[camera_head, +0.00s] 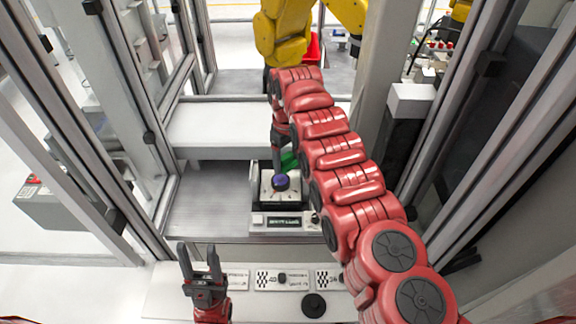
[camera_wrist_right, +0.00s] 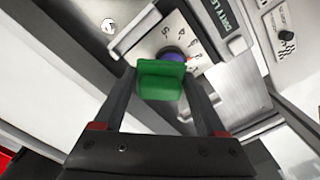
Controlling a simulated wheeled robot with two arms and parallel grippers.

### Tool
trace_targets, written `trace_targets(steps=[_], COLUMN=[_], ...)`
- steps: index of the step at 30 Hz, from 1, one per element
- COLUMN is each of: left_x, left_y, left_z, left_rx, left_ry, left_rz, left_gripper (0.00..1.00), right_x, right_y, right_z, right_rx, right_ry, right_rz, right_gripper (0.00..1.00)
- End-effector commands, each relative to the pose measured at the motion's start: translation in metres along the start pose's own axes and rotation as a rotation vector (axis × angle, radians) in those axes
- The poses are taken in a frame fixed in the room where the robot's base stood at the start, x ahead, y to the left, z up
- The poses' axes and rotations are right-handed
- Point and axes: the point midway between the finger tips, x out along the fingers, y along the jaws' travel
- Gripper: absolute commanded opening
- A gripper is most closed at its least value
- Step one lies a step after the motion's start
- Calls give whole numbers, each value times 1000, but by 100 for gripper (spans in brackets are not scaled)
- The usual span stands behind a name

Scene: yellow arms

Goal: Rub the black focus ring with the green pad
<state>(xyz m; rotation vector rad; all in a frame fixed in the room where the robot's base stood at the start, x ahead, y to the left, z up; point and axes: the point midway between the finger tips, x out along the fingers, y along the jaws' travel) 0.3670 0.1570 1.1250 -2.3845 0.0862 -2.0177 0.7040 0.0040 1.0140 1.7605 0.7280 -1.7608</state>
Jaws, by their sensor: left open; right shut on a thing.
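My right gripper (camera_wrist_right: 160,92) is shut on the green pad (camera_wrist_right: 160,80), which spans its two fingertips. In the head view the pad (camera_head: 289,161) shows beside the gripper's dark fingers, just behind a lens with a purple-blue face (camera_head: 281,182). The black focus ring (camera_head: 277,188) appears as a dark rim around that lens, on a pale plate. In the wrist view the pad covers part of the lens (camera_wrist_right: 172,52) and ring; I cannot tell whether pad and ring touch. My left gripper (camera_head: 199,262) is open and empty at the lower left.
The lens unit has a front label (camera_head: 284,221) and stands on a grey surface between metal frame posts. A nearer white ledge holds checkered cards (camera_head: 268,280) and a black round knob (camera_head: 313,305). My right arm crosses the middle. Free surface lies left of the unit.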

Motion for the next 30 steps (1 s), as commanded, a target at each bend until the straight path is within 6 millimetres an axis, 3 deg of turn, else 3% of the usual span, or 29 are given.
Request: trace_targets(steps=[12,30], left_x=[-3,-3], left_y=[0,0], left_z=[0,0], left_rx=[0,0], left_ry=[0,0], left_rz=[0,0], left_gripper=[50,50], right_x=[-32,-33], right_y=[-5,-5], right_z=[-2,-2], right_rx=[-1,0], right_ry=[0,0], right_rz=[0,0], right_gripper=[0,0])
